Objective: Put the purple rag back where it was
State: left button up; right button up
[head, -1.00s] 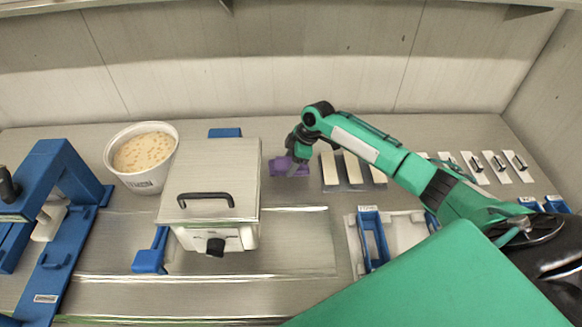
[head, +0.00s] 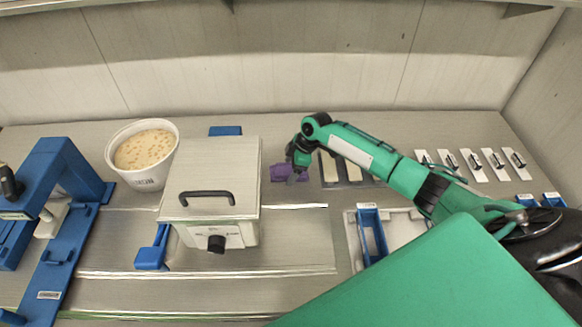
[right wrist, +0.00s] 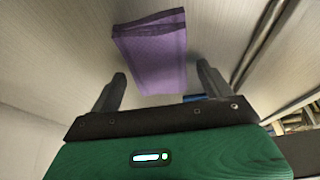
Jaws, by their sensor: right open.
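The purple rag (head: 281,172) lies folded on the steel counter, just right of the square lidded kettle (head: 209,180). My right gripper (head: 297,172) is at the rag's right side in the head view and hides part of it. In the right wrist view the rag (right wrist: 152,50) lies ahead of and partly between the open fingers of the right gripper (right wrist: 162,82). No finger is seen pressing on it. Whether the gripper touches the rag cannot be told. My left gripper is not in view.
A white tub of nougat mix (head: 144,152) stands left of the kettle. Pale bars on a dark tray (head: 352,167) lie close right of my right gripper. A blue frame (head: 60,200) stands far left, and a white tray with a blue holder (head: 370,235) sits in front of my right arm.

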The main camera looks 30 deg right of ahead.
jog(key=shift+r, duration=0.1)
jog(key=b+v, duration=0.3)
jog(key=v, duration=0.9)
